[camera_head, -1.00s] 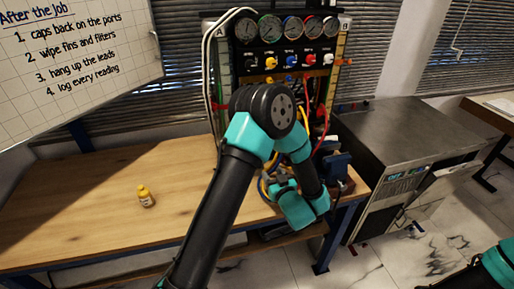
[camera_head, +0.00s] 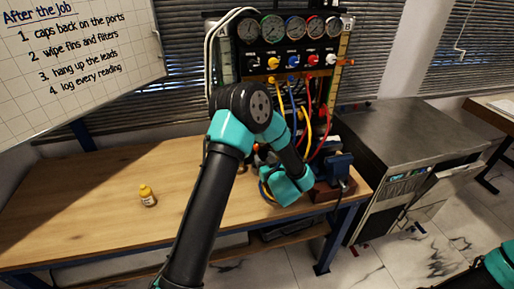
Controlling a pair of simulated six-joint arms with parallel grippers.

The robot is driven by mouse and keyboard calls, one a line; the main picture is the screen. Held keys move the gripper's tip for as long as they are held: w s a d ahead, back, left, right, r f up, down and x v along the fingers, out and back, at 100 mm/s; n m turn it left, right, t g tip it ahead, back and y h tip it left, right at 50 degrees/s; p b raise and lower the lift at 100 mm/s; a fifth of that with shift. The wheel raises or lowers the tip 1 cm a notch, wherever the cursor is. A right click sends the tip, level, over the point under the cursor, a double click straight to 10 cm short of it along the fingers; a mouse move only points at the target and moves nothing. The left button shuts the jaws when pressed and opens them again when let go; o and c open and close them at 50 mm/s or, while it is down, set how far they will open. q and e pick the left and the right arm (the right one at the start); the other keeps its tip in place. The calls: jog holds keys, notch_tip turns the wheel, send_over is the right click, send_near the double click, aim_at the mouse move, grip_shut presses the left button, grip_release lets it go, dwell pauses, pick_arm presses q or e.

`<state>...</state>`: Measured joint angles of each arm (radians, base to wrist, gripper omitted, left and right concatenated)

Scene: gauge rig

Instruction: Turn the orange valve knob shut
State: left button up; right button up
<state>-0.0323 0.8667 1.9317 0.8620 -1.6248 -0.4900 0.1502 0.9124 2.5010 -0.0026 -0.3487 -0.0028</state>
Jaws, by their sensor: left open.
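The gauge panel (camera_head: 292,88) stands at the back of the bench. My left arm rises in front of the bench and bends down again below the panel. My left gripper (camera_head: 262,158) is at its end, low behind the forearm and mostly hidden. It is open, apart from the knob row and well below it. Only a teal part of my right arm shows at the bottom right corner; its gripper is out of view.
Blue, yellow and red hoses (camera_head: 319,150) hang before the panel. A blue vise-like block (camera_head: 338,166) sits at the right end of the wooden bench (camera_head: 90,220). A steel cabinet (camera_head: 408,140) is at the right.

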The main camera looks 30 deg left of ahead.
aim_at(256, 147)
pick_arm(q)
jog(key=x, duration=0.8)
jog(key=shift+c, duration=0.5)
jog(key=c, duration=0.8)
jog(key=shift+c, duration=0.2)
jog(key=shift+m+t+h, duration=0.3)
jog(key=shift+t, duration=0.1)
jog(key=shift+s+m+t+h, duration=0.15)
jog(key=shift+m+t+h, duration=0.95)
jog(key=shift+t+h, duration=0.15)
jog(key=shift+a+m+t+h, duration=0.1)
jog(key=shift+m+t+h, duration=1.05)
jog(key=shift+m+h, duration=0.75)
jog(key=shift+h, duration=0.45)
